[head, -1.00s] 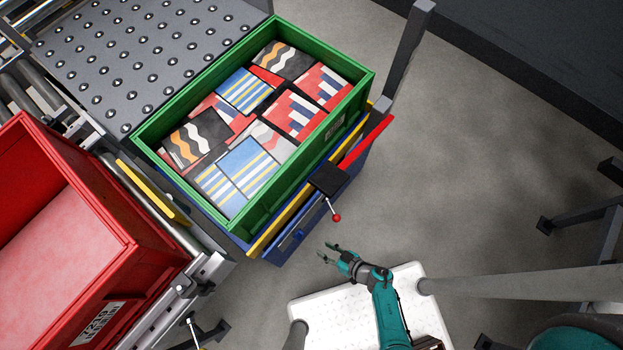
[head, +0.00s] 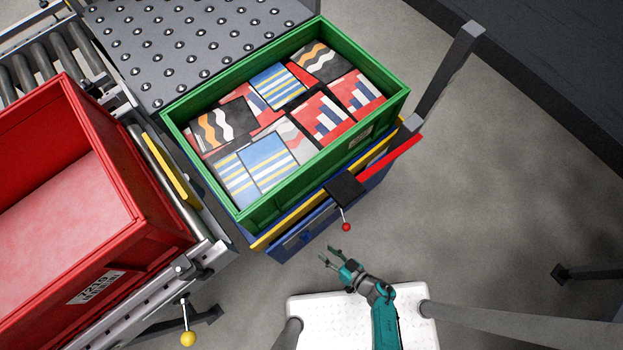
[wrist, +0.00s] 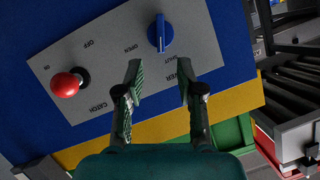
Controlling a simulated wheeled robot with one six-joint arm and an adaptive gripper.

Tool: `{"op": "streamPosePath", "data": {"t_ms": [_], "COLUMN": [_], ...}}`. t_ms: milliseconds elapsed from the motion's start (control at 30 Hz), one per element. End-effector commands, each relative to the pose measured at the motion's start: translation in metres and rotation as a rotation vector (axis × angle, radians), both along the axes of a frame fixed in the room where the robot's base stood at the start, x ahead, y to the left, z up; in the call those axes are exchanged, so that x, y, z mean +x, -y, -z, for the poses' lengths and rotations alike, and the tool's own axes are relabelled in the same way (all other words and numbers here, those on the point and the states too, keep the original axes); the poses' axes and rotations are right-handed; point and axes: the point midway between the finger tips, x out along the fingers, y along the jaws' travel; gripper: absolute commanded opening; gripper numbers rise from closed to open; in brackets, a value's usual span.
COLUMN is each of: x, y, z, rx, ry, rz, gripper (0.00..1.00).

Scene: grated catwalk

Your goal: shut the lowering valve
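The blue knob (wrist: 160,33) sits on a grey panel (wrist: 108,50) in the wrist view, between the words OPEN and SHUT. Its grip runs roughly up and down in the picture. Lettering below it is partly hidden by my fingers. My gripper (wrist: 163,82) is open and empty, its two fingers apart below the knob and not around it. In the head view my gripper (head: 333,258) is just in front of the blue lift table's (head: 285,250) front face. The knob is too small there to tell clearly.
A red ball-ended control (wrist: 66,84), marked CATCH with ON and OFF, is left of the knob. A green crate (head: 300,187) of patterned packets stands on the lift table. A red crate (head: 150,215) stands left on a roller conveyor. Grey floor at the right is open.

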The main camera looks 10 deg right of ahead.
Motion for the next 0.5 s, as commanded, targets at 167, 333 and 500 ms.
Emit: {"op": "streamPosePath", "data": {"t_ms": [167, 333, 500], "x": [0.005, 0.012, 0.018], "y": [-0.007, -0.012, -0.018], "z": [0.003, 0.006, 0.010], "rx": [0.000, 0.001, 0.000], "ry": [-0.001, 0.002, -0.001], "rz": [-0.005, -0.004, -0.003], "gripper": [0.38, 0.38, 0.38]}}
